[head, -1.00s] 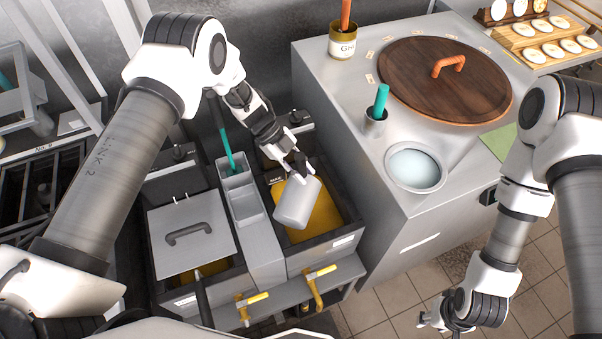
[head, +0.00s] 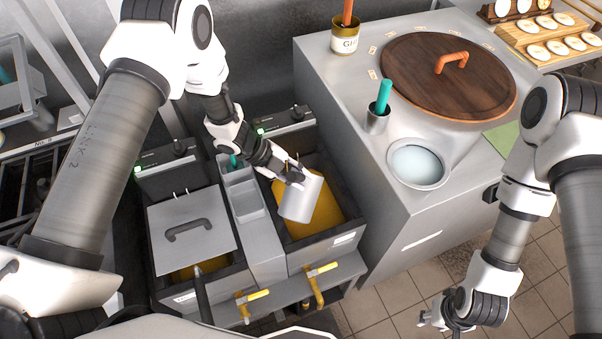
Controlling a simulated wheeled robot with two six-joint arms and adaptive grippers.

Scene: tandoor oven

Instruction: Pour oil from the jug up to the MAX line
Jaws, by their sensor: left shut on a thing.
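The jug (head: 302,197) is a light grey metal vessel, held above the right-hand fryer vat (head: 335,236). My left gripper (head: 296,174) is shut on the jug at its upper left side. The jug stands nearly upright with a slight lean. Golden oil (head: 329,212) shows in the vat around and behind the jug. No stream of oil is visible from the jug. I cannot make out the MAX line in this view. My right gripper (head: 440,318) is low at the bottom right, away from the vats, and its fingers are too small to read.
The left vat has a grey lid with a handle (head: 188,230). A divided metal holder (head: 243,196) stands between the vats. Yellow-handled drain valves (head: 322,270) stick out in front. The steel tandoor counter with a wooden lid (head: 447,75) stands close on the right.

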